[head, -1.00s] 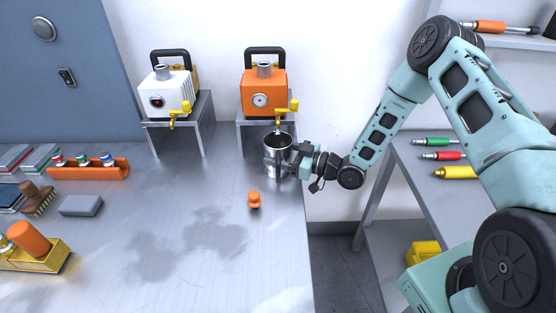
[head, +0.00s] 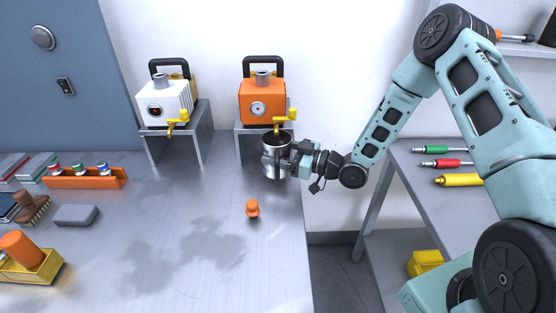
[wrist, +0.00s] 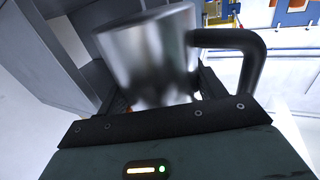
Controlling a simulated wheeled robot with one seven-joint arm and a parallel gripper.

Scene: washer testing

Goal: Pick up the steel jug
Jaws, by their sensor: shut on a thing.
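The steel jug (head: 276,158) is a shiny metal cup with a dark handle, upright under the yellow tap of the orange machine at the right end of the bench. In the wrist view the jug (wrist: 152,55) fills the middle, slightly blurred, with its black handle to the right. My gripper (head: 292,157) comes from the right and is shut on the jug. The fingertips are mostly hidden by the jug. I cannot tell for sure whether the jug's base is clear of the bench.
The orange machine (head: 262,103) stands on a metal stand behind the jug, its yellow tap (head: 283,121) close above the rim. A white machine (head: 166,105) stands to the left. An orange knob-shaped piece (head: 252,208) is in front. The middle of the bench (head: 150,240) is clear.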

